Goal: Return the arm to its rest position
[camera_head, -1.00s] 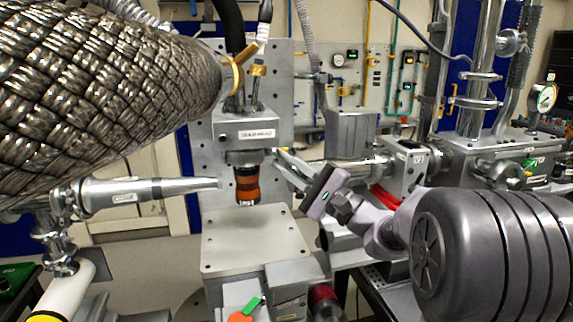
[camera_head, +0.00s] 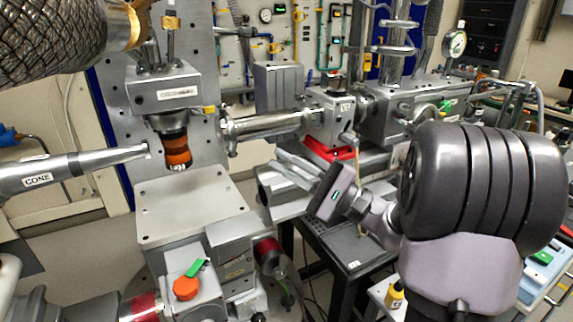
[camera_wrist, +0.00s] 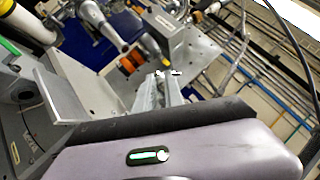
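My gripper (camera_head: 273,160) reaches left from my dark, ribbed wrist at the right of the head view. Its two slim silver fingers look slightly apart, with nothing seen between them. They are right of the orange-banded nozzle (camera_head: 177,150), apart from it, and above and right of the flat metal stage (camera_head: 190,205). In the wrist view the fingers (camera_wrist: 160,88) point up the picture, and the orange-banded nozzle (camera_wrist: 130,63) appears beyond them to the left. The exact finger gap is hard to judge.
A metal cone tube (camera_head: 80,168) points at the nozzle from the left. A braided hose (camera_head: 50,40) hangs at upper left. The beam pipe (camera_head: 275,123) and a red-based valve block (camera_head: 330,120) stand behind my gripper. An orange button (camera_head: 186,288) sits on a box below the stage.

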